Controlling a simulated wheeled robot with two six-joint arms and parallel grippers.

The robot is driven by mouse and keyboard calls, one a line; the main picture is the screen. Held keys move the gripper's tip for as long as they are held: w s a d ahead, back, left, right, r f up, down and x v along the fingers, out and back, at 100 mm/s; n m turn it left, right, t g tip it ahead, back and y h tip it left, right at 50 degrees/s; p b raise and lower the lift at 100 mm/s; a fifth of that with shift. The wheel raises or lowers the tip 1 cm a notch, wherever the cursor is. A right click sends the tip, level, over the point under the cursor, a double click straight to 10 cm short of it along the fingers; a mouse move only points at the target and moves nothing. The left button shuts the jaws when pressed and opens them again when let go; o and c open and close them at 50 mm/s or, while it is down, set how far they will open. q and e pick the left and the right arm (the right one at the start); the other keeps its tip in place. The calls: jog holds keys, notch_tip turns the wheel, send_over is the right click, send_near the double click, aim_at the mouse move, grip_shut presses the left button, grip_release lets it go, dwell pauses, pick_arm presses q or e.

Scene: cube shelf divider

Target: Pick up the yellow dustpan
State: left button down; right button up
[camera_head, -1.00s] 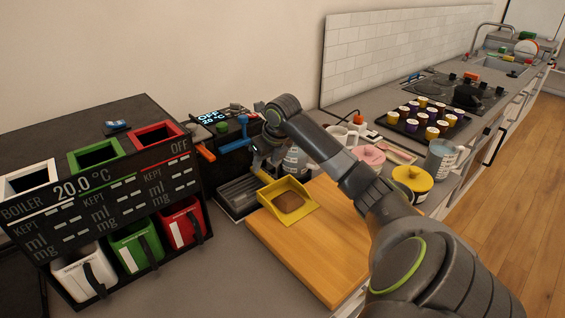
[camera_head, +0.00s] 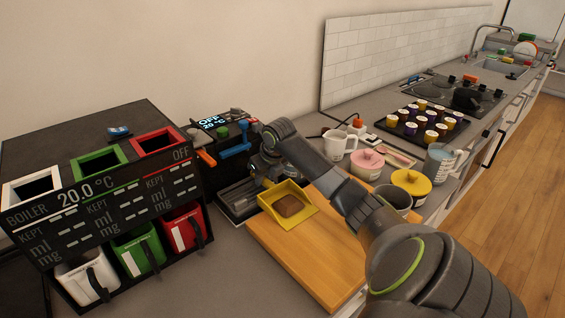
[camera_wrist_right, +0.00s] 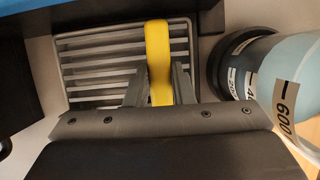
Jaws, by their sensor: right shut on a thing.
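The yellow dustpan (camera_head: 269,202) lies at the back left of the wooden board, its tray holding a brown block (camera_head: 289,206). My right gripper (camera_head: 264,178) is at the dustpan's back edge, at the handle end. In the right wrist view, the yellow handle (camera_wrist_right: 158,50) runs between the two fingers of my right gripper (camera_wrist_right: 157,88), which is shut on it. The arm hides most of the handle in the head view. My left gripper is not in view.
The wooden board (camera_head: 300,262) is under the dustpan. A slatted grey drip tray (camera_wrist_right: 85,62) lies beneath the handle. A measuring jug (camera_wrist_right: 280,75) stands close to the right of the gripper. The dark boiler unit (camera_head: 100,190) stands left; a grey cup (camera_head: 393,198) is behind my forearm.

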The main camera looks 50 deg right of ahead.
jog(key=shift+r, duration=0.1)
grip_shut()
jog(key=shift+s+r+b, duration=0.15)
jog(key=shift+r+b, duration=0.3)
jog(key=shift+b, duration=0.05)
jog(key=r+b, duration=0.1)
jog(key=r, duration=0.5)
jog(key=shift+s+b, duration=0.2)
jog(key=shift+b, duration=0.1)
jog(key=s+a+p, duration=0.2)
jog(key=s+p, duration=0.3)
jog(key=s, duration=1.4)
jog(key=shift+s+a, duration=0.1)
